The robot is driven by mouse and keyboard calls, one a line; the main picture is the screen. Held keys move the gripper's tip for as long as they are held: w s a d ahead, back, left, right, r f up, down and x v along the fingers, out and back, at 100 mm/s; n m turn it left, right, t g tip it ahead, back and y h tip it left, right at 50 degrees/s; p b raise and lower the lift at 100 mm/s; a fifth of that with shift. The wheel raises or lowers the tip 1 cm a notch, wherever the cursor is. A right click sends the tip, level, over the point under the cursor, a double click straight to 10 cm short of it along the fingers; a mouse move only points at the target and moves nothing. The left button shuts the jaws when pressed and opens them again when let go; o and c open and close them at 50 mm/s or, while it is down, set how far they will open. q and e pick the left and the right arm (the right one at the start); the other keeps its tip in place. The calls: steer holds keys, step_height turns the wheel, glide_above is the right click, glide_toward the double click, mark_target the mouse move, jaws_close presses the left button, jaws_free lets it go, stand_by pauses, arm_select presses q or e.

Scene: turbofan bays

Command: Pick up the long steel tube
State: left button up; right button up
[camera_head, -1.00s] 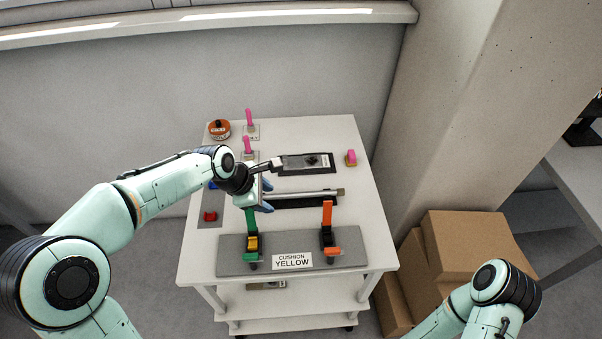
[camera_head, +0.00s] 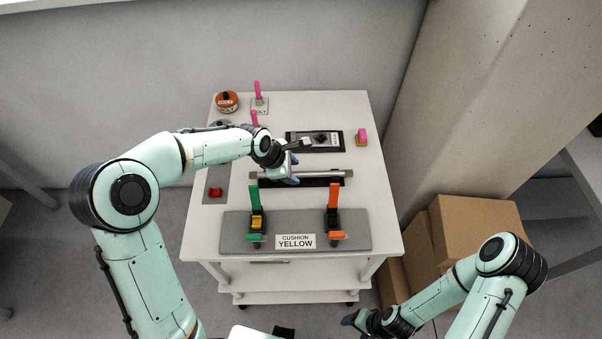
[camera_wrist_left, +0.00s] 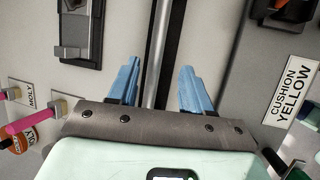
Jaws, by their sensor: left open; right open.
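The long steel tube (camera_head: 325,173) lies across the table on a dark strip, with its middle behind my left gripper (camera_head: 293,180). In the left wrist view the tube (camera_wrist_left: 158,45) runs lengthwise in the picture, between the two blue fingers of the left gripper (camera_wrist_left: 160,72). Those fingers are apart, with a visible gap on either side of the tube. The left gripper is at about the middle of the tube. My right gripper (camera_head: 352,319) is low in the head view, off the table's front, away from the tube; its fingers are small there.
A grey board (camera_head: 350,232) with green and orange upright clamps and a "CUSHION YELLOW" label (camera_head: 295,241) lies in front of the tube. A black-framed tray (camera_head: 333,150) lies behind. A red part (camera_head: 215,192) is at left, a pink-topped block (camera_head: 362,137) at right. Cardboard boxes (camera_head: 475,225) stand right.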

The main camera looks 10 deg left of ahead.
mark_target(299, 173)
arm_select(q)
steer(key=x, duration=0.4)
steer(key=shift+w+a+r, duration=0.1)
steer(key=shift+w+r, duration=0.1)
steer(key=shift+w, duration=0.2)
steer(key=shift+s, duration=0.15)
arm_select(e)
steer(key=shift+w+r, duration=0.4)
arm_select(q)
jaws_close()
steer(key=shift+r, duration=0.1)
step_height(299, 173, up, 20)
steer(key=p, duration=0.1)
steer(key=shift+p, duration=0.35)
arm_select(e)
steer(key=shift+w+r, duration=0.9)
steer(key=shift+w, duration=0.1)
